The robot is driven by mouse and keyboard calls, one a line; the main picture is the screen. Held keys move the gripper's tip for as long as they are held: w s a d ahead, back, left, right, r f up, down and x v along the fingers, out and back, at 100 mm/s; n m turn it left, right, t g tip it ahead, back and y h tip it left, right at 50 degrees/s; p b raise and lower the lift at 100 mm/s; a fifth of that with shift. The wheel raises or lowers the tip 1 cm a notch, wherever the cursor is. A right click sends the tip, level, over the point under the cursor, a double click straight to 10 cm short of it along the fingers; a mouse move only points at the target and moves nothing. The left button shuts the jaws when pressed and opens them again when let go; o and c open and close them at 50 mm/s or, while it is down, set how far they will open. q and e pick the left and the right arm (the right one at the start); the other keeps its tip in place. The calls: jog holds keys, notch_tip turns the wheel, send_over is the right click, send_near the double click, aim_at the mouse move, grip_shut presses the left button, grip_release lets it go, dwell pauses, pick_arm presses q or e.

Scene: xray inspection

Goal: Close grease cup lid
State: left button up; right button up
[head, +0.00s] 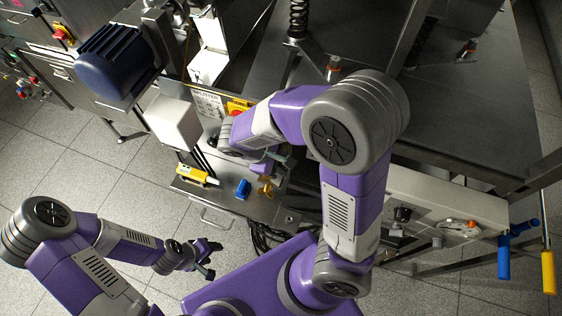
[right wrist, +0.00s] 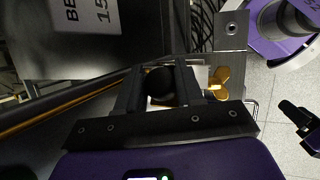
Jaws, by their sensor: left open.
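My right gripper (right wrist: 160,85) shows two dark parallel fingers in the right wrist view. A black ball-shaped knob (right wrist: 161,80) lies between them and nearly fills the gap; I cannot tell whether the fingers touch it. In the head view my right gripper (head: 272,155) is over the steel shelf, partly hidden by my own arm. I cannot identify the grease cup or its lid for certain. A brass wing-shaped piece (right wrist: 221,82) is just right of the fingers; it also shows in the head view (head: 266,185). My left gripper (head: 206,250) is open and empty, away from the shelf.
The steel shelf (head: 222,197) holds a yellow tool (head: 198,175) and a blue block (head: 243,189). A white box (head: 173,122) and blue motor (head: 115,62) stand at the left. A plate with lettering (right wrist: 85,15) is close above the right gripper. Dark cables hang below the shelf.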

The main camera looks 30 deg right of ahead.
jog(key=shift+c, duration=0.9)
jog(key=shift+w+a+r+g+h+p, duration=0.1)
jog(key=shift+w+a+g+h+p, duration=0.1)
jog(key=shift+g+h+p, duration=0.4)
jog(key=shift+w+a+n+g+h+p, duration=0.35)
jog(key=shift+g+h+p, duration=0.25)
jog(key=shift+p, duration=0.35)
jog(key=shift+w+a+f+g+h+p, duration=0.2)
jog(key=shift+w+f+g+h+p, duration=0.3)
jog(key=shift+g+h, duration=0.25)
jog(key=shift+w+a+f+n+g+h, duration=0.25)
jog(key=shift+n+g+h, duration=0.1)
jog(key=shift+g+h, duration=0.3)
jog(key=o, duration=0.7)
jog(key=shift+c, duration=0.2)
jog(key=shift+a, duration=0.1)
